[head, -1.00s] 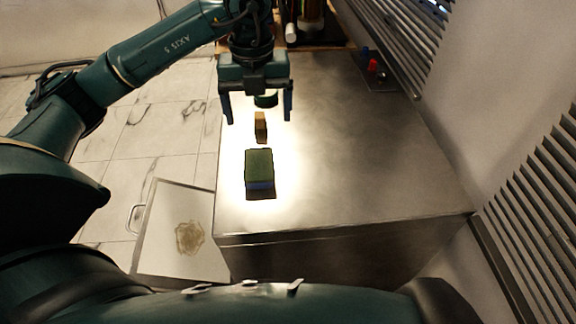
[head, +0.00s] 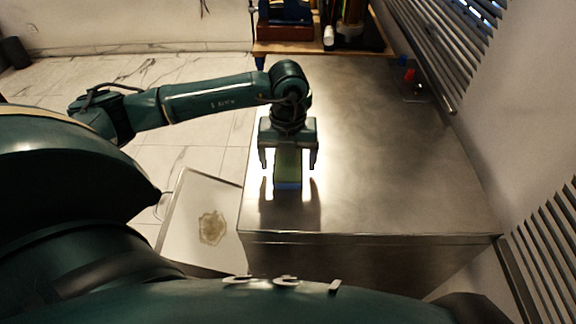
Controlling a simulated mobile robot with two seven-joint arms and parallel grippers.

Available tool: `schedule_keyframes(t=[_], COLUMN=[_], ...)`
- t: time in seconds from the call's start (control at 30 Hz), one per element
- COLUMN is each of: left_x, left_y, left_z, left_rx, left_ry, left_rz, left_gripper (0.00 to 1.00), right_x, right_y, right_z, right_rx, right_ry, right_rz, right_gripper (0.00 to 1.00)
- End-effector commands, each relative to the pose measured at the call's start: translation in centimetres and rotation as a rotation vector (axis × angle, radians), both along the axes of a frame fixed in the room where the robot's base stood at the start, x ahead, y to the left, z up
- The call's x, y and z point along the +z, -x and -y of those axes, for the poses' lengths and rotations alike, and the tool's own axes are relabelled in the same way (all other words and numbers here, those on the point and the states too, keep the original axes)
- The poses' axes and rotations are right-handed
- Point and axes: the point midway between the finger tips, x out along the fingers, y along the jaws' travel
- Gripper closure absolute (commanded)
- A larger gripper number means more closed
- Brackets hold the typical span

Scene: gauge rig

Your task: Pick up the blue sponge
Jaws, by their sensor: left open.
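The blue sponge (head: 288,184) lies on the metal table near its left edge. It is a block with a green upper layer and a blue lower part. My left gripper (head: 289,164) is open over it, fingers pointing down, one on the left and one on the right of the sponge with gaps on both sides. I cannot tell whether the fingertips are down at the sponge's height. The gripper body hides the sponge's far end. My right gripper is not in view.
The metal table (head: 400,190) is mostly clear right of the sponge. Small red (head: 409,75) and blue items sit at its far right, by a slatted wall panel. A wooden shelf with several items stands beyond. A stained white panel (head: 190,215) is at lower left.

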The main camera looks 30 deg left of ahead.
Motion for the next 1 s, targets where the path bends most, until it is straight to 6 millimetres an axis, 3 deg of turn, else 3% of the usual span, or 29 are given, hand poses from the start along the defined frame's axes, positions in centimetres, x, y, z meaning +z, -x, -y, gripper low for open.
schedule_keyframes(t=[0.2,0.8,1.0], left_x=[-0.15,-0.09,-0.05], left_y=[0.02,0.00,0.00], left_z=[0.03,0.05,0.04], left_rx=[-0.001,-0.001,-0.001], left_ry=[0.001,0.001,0.000], left_rz=[-0.001,-0.001,0.000], left_gripper=[0.15,0.63,0.63], right_x=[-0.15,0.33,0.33], right_y=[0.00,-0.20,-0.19], right_z=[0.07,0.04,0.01], right_rx=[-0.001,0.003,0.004], right_ry=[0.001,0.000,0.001], right_rz=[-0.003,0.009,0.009], right_gripper=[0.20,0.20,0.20])
